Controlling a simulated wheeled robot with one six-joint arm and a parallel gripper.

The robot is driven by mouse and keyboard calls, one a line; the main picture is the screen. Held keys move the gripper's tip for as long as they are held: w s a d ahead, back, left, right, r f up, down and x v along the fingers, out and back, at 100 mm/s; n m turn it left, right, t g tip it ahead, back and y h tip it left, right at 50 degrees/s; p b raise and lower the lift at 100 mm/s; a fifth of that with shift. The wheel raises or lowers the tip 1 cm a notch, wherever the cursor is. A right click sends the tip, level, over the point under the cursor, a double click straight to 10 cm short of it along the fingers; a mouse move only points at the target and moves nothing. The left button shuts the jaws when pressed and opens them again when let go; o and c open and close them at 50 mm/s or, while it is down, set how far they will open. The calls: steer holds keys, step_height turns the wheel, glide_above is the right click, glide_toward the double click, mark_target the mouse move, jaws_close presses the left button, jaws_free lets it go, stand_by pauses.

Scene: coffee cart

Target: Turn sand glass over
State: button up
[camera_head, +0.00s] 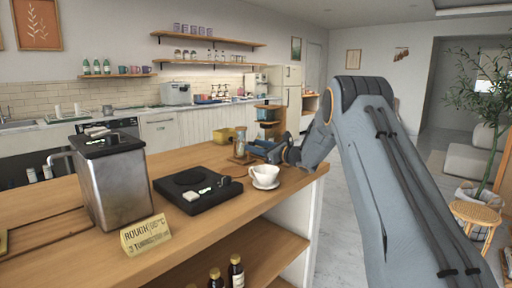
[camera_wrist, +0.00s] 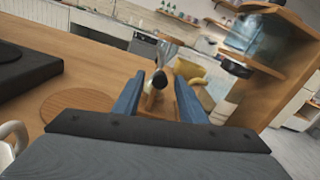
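The sand glass (camera_head: 240,144) stands upright on the wooden counter near its back edge, small and pale with wooden ends. My gripper (camera_head: 259,149) is low over the counter, just right of the sand glass, with its blue fingers pointing toward it. In the wrist view the two fingers of my gripper (camera_wrist: 160,77) are spread apart. A small object with a dark round end (camera_wrist: 159,80) shows in the gap between them; I cannot tell clearly whether it is part of the sand glass. No grip on anything is visible.
A yellow container (camera_head: 226,135) is behind the sand glass.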

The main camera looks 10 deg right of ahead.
jaws_close()
